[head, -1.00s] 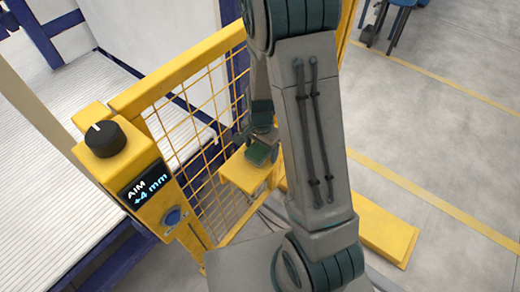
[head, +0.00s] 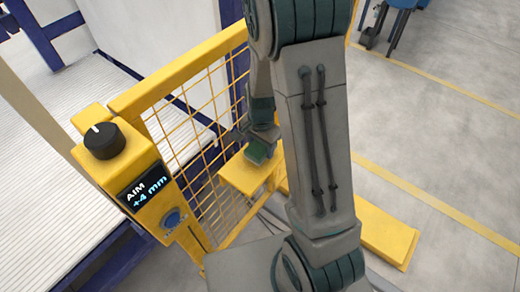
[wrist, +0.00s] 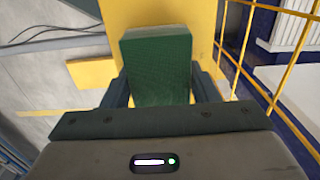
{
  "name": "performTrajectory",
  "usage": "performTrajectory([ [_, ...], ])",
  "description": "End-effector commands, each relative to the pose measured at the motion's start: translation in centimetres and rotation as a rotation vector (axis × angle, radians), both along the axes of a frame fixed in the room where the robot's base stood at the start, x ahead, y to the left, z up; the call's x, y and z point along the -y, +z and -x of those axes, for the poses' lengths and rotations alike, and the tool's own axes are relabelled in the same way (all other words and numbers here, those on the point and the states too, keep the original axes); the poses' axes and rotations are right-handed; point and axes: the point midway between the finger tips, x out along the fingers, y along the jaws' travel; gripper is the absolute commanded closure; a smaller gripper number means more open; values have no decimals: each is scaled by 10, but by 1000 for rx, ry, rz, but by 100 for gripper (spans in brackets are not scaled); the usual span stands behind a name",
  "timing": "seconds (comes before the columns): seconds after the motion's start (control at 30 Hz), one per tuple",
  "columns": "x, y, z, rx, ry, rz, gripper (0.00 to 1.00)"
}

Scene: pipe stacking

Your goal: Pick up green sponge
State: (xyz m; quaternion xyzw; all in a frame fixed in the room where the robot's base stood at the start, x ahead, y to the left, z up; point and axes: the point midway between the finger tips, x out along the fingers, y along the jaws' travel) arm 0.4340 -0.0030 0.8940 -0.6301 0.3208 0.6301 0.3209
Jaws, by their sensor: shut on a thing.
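The green sponge (wrist: 158,70) is a dark green block with a pale far edge, in the middle of the wrist view. My gripper (wrist: 160,92) is shut on it, with one dark finger on each side. In the head view the sponge (head: 258,153) shows small, held by my gripper (head: 257,146) over the yellow shelf (head: 246,178). The sponge looks slightly raised from the shelf. My forearm hides part of the area to the right.
A yellow mesh fence (head: 190,125) stands just left of the shelf. A yellow post with a black knob (head: 103,139) and an "AIM +4 mm" display (head: 146,186) is at front left. Open grey floor (head: 440,130) lies to the right.

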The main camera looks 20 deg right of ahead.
Motion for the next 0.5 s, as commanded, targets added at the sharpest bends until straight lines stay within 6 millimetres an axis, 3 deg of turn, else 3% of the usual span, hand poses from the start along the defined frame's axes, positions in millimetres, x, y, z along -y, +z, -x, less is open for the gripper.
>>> performTrajectory([
  [0.13,0,23,-1,6,0,0,68],
  [0.5,84,69,10,4,-6,1,68],
])
